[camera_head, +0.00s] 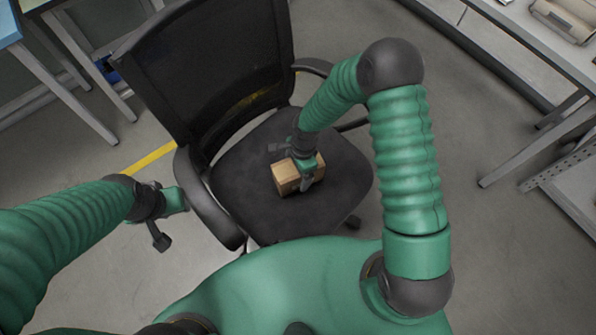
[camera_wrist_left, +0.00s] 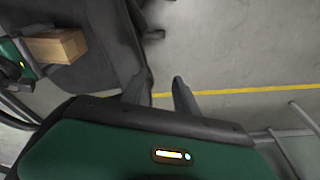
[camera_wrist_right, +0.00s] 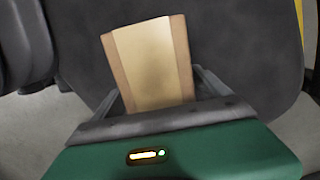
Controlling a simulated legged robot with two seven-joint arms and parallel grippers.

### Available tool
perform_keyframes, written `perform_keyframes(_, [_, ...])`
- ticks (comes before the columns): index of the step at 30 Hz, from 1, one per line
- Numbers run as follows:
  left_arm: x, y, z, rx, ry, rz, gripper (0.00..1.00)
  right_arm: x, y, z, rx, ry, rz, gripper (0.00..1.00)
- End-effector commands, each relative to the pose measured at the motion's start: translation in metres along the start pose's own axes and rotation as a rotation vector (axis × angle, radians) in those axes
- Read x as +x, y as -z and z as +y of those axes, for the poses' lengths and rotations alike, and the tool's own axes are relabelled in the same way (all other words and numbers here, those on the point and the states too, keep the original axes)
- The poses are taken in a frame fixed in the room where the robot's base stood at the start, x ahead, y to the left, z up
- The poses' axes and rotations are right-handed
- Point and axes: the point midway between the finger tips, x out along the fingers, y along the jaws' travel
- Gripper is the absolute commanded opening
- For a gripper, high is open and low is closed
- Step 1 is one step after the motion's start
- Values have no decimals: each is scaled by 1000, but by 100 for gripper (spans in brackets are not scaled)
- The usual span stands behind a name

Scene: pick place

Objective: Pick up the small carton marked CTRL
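A small brown carton (camera_head: 298,176) with a paler tape band is at the seat of the black office chair (camera_head: 232,170). No CTRL marking is readable. My right gripper (camera_head: 305,172) is at the carton from above, partly covering it. In the right wrist view the carton (camera_wrist_right: 152,62) lies between the two spread fingers, one close along each side; I cannot tell whether they press on it, or whether it rests on the seat. The carton also shows in the left wrist view (camera_wrist_left: 58,46). My left gripper (camera_head: 172,218) is left of the chair, fingers apart, empty.
The chair's backrest (camera_head: 215,60) rises behind the seat, and an armrest (camera_head: 205,200) stands between my left gripper and the carton. Table legs (camera_head: 62,95) are at the upper left, and a bench (camera_head: 540,45) is at the right.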

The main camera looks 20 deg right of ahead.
Motion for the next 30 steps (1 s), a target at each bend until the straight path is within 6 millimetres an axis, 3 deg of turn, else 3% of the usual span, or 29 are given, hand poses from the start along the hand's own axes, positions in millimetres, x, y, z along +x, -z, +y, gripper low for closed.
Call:
perform_keyframes(2, [0, 0, 0, 0, 0, 0, 36, 0, 0, 0, 0, 0, 0, 74])
perform_keyframes(18, [0, 0, 0, 0, 0, 0, 36, 0, 0, 0, 0, -1, 0, 3])
perform_keyframes(30, [-6, 1, 0, 0, 0, 0, 36, -11, -1, -1, -2, 2, 1, 3])
